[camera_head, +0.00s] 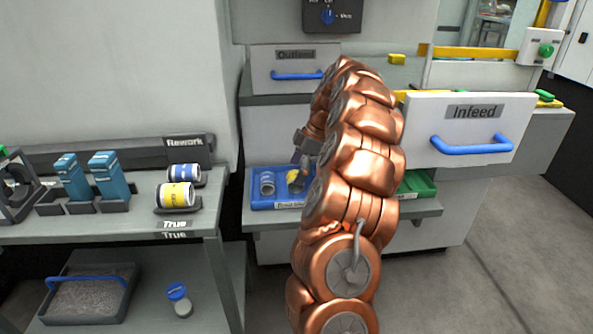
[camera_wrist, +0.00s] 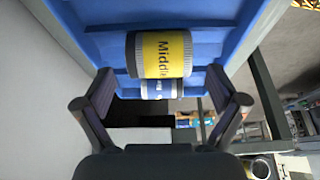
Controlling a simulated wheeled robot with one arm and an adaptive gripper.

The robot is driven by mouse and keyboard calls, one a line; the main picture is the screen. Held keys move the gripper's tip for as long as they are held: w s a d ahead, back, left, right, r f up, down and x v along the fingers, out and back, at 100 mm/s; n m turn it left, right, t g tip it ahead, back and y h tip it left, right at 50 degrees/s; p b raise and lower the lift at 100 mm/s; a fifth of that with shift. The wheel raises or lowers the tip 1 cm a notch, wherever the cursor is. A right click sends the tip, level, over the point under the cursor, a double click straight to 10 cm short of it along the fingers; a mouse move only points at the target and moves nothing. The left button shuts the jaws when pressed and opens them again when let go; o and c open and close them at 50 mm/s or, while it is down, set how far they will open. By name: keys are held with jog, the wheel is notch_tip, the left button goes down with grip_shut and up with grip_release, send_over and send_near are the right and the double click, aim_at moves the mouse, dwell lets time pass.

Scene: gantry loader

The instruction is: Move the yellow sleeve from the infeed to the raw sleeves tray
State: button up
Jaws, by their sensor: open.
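A yellow sleeve (camera_wrist: 162,54) with "Middle" printed on it lies in a blue tray (camera_wrist: 222,35) in the wrist view. In the head view, the sleeve (camera_head: 292,176) shows only in part beside my gripper (camera_head: 299,163), in the blue tray (camera_head: 262,204) on the low shelf. The tray's label is too small to read surely.
A white-and-blue sleeve (camera_wrist: 162,88) lies beside the yellow one. On the left bench, the Rework stand holds another yellow sleeve (camera_head: 175,196) and a blue-and-white one (camera_head: 184,174). A green tray (camera_head: 417,184) is right of my arm. The Outfeed drawer (camera_head: 295,66) is above.

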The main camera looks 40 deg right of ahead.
jog(key=v, duration=0.7)
jog(key=shift+r, duration=0.25)
jog(key=shift+s+d, duration=0.1)
jog(key=shift+s, duration=0.05)
dwell(0.5)
